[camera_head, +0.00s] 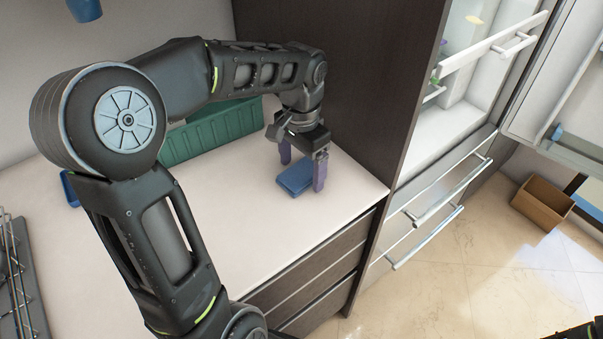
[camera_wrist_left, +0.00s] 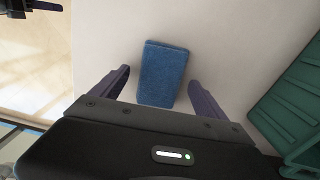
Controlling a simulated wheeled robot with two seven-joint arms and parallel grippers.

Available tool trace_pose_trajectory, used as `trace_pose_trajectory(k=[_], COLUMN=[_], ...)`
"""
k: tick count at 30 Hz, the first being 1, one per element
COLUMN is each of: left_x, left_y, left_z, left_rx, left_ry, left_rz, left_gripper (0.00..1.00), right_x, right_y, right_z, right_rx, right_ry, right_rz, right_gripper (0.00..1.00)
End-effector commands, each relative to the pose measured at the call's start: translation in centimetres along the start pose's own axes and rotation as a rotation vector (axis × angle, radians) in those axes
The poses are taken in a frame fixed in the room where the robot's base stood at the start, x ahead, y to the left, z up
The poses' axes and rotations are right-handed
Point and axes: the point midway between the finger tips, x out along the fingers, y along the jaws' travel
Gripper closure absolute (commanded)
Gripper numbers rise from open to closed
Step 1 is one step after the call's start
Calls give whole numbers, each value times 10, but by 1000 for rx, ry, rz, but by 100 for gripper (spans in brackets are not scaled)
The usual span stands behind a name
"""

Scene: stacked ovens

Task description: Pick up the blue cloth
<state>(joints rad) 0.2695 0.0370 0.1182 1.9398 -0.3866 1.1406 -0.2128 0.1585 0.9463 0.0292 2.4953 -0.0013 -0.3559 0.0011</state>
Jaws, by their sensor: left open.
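The blue cloth (camera_head: 295,179) lies folded flat on the white counter (camera_head: 236,214), near its right end. My left gripper (camera_head: 303,178) is open and points down over the cloth, with its purple fingers on either side of it. In the left wrist view, the blue cloth (camera_wrist_left: 163,73) sits between and ahead of the two fingertips of my left gripper (camera_wrist_left: 159,78), with a gap on both sides. I cannot tell how high the fingertips are above the counter. My right gripper is not clearly seen.
A green crate (camera_head: 212,132) stands on the counter behind my left arm; it also shows in the left wrist view (camera_wrist_left: 296,105). A dark tall panel (camera_head: 365,95) borders the counter's right end. An open fridge (camera_head: 445,120) and a brown box (camera_head: 542,203) are further right.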

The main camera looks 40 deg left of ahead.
Motion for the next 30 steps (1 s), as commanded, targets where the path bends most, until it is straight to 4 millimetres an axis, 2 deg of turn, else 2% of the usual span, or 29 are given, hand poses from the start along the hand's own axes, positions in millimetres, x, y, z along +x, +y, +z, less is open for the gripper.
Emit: trace_pose_trajectory(k=[15,30], left_x=[-1,-1], left_y=[0,0], left_z=[0,0], left_rx=[0,0], left_ry=[1,1], left_rz=[-1,-1], left_gripper=[16,57], right_x=[0,0], right_y=[0,0], right_z=[0,0], right_rx=[0,0], right_ry=[0,0], right_rz=[0,0], right_gripper=[64,64])
